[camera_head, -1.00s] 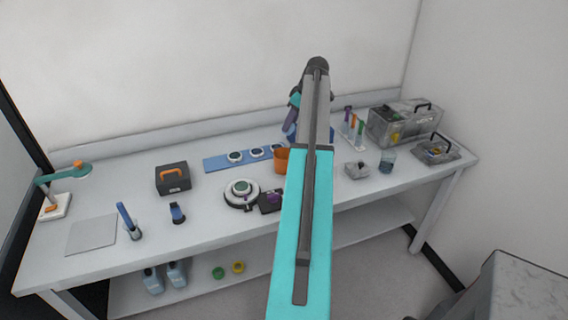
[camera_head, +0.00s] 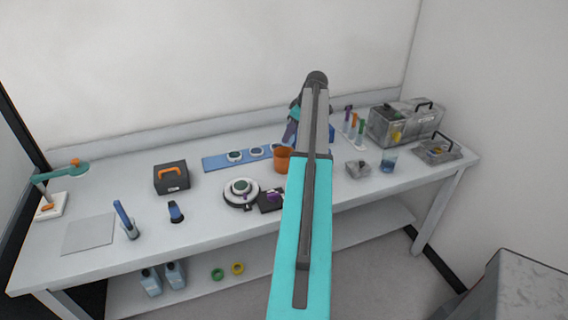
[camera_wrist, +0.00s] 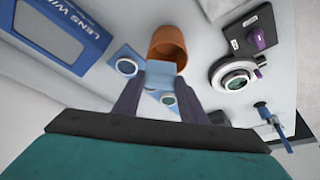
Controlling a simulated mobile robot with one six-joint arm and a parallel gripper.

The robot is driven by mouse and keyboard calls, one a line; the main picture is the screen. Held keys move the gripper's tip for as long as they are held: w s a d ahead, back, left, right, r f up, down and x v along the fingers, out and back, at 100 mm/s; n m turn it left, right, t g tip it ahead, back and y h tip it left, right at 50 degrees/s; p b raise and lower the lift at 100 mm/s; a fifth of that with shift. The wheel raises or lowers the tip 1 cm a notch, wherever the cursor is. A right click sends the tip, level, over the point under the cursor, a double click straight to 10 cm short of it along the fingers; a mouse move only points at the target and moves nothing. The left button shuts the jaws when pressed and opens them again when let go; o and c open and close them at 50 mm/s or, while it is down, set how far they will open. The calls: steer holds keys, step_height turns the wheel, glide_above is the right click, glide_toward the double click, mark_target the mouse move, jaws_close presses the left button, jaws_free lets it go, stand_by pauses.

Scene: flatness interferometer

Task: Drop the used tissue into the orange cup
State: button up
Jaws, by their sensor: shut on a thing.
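The orange cup (camera_head: 282,160) stands on the bench just left of my arm in the head view, partly hidden by it. It also shows in the wrist view (camera_wrist: 165,37), its opening just beyond my fingertips. My gripper (camera_wrist: 158,84) is shut on a pale blue piece, the tissue (camera_wrist: 160,71), held between its two purple fingers. In the wrist view the tissue overlaps the cup's near edge; I cannot tell its height above the cup. In the head view my arm hides the tissue, and only part of a purple finger shows.
A blue strip with round lenses (camera_head: 213,164) lies left of the cup. A round optical instrument (camera_head: 241,205) sits in front. A blue lens wipes box (camera_wrist: 93,47) is beside the cup. Test tubes, a beaker (camera_head: 389,160) and a clear case (camera_head: 374,127) stand right.

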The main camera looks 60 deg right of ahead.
steer(key=o, duration=1.2)
steer(key=shift+c, duration=0.2)
steer(key=shift+r, duration=0.1)
steer(key=b+v, duration=0.4)
steer(key=v, duration=0.9)
steer(key=shift+r, duration=0.3)
